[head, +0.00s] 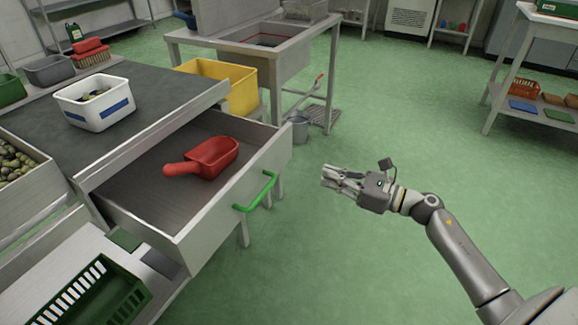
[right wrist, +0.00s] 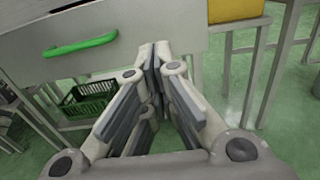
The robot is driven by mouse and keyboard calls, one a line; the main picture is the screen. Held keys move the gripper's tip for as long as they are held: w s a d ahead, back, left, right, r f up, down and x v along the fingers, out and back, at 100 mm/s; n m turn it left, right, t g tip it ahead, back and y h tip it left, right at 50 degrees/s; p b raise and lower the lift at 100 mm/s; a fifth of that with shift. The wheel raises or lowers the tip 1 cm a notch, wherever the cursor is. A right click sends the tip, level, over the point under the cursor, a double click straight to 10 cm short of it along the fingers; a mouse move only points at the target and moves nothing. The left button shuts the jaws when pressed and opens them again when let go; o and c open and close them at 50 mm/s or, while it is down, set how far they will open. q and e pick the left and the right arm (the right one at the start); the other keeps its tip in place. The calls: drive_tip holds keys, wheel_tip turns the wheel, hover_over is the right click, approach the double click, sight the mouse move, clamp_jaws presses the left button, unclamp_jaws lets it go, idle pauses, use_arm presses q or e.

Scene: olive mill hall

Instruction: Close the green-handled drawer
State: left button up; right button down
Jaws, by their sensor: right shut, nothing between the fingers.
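The drawer (head: 205,225) is pulled out from under the grey-topped table, and its inside is in plain view. A green bar handle (head: 256,192) is fixed on its front; it also shows at the upper left in the right wrist view (right wrist: 80,46). A red scoop (head: 207,158) lies in the drawer. My right gripper (head: 325,176) is shut and empty, to the right of the drawer front and apart from it. In the right wrist view its closed fingertips (right wrist: 155,50) appear to the right of the handle, in front of the drawer front. My left gripper is not in view.
A white bin with a blue stripe (head: 93,112) stands on the table top (head: 165,92). A green crate (head: 130,298) sits on the lower shelf. A yellow bin (head: 243,88) and a metal sink stand (head: 270,50) are behind the drawer. The green floor on the right is open.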

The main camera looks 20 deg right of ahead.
sight(279, 160)
drive_tip(key=x, duration=1)
drive_tip(key=shift+w+a, duration=0.15)
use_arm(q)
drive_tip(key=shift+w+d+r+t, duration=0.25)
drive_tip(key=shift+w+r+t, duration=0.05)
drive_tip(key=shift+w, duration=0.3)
use_arm(e)
drive_tip(key=shift+x, duration=0.8)
